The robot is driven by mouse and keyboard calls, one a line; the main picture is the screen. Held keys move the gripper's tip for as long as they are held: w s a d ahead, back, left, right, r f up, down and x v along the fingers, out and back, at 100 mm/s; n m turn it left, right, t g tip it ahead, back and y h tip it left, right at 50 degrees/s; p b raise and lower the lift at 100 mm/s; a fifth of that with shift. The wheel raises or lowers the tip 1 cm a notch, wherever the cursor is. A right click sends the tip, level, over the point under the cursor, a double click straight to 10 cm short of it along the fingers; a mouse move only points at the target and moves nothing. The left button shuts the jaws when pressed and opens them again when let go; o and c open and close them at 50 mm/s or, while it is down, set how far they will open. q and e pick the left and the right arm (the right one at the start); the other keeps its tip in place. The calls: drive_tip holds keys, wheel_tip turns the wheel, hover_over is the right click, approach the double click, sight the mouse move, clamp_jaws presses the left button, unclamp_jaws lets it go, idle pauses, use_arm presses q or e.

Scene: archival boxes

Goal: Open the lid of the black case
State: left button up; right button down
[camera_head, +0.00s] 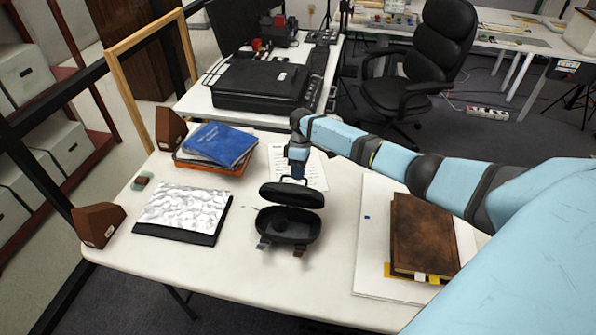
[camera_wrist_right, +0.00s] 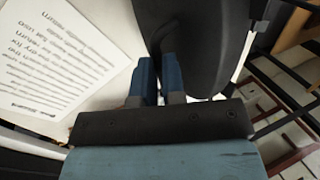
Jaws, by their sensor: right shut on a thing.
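The small black case stands on the white table, its lid (camera_head: 292,194) raised and tilted above the base (camera_head: 287,226). A gap shows the dark interior, where a rounded dark shape lies. Two latches hang at the base's front edge. The lid partly hides the fingertips in the head view. My left gripper is not in view.
A printed sheet (camera_head: 312,172) lies behind the case. A bubble-wrapped item (camera_head: 183,209) and blue book (camera_head: 219,143) are left; a brown book (camera_head: 424,235) on a white board is right. The table in front of the case is clear.

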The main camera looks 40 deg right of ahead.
drive_tip(key=shift+s, duration=0.15)
drive_tip(key=shift+f, duration=0.2)
idle(0.6)
drive_tip(key=c, duration=1.2)
unclamp_jaws()
drive_tip(key=b+v, duration=0.1)
drive_tip(key=v, duration=1.3)
drive_tip(key=shift+b, duration=0.4)
